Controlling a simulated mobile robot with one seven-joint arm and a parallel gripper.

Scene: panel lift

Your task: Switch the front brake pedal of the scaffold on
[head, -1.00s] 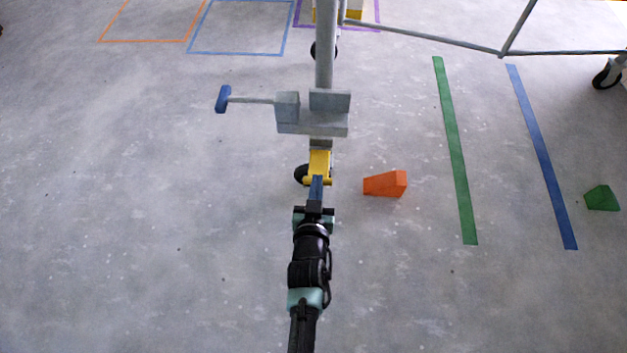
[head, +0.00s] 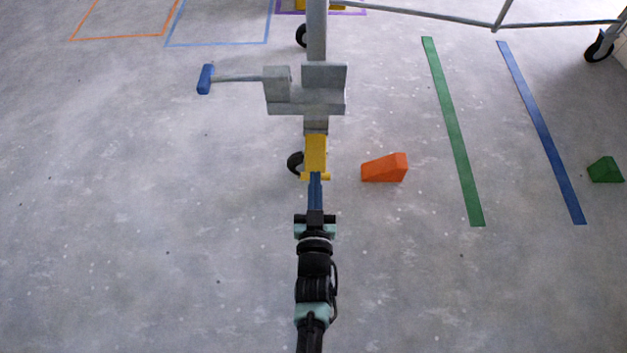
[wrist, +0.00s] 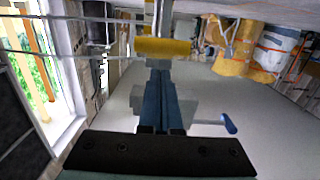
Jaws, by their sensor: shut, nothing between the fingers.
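The yellow brake pedal (head: 316,154) is at the near foot of the scaffold post (head: 317,30), above a black caster wheel (head: 295,163). My gripper (head: 315,176) has its blue fingers shut with nothing between them. Its fingertips are right at the near end of the pedal in the head view; I cannot tell whether they touch. In the wrist view the yellow pedal (wrist: 163,47) lies across, just beyond the fingertips of my gripper (wrist: 160,72). Part of the wheel is hidden behind the pedal and post.
A grey winch block with a blue-handled crank (head: 205,79) is on the post. An orange wedge (head: 385,168) lies right of the pedal, and a green wedge (head: 605,170) farther right. Green and blue floor strips run between them. The floor at left is clear.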

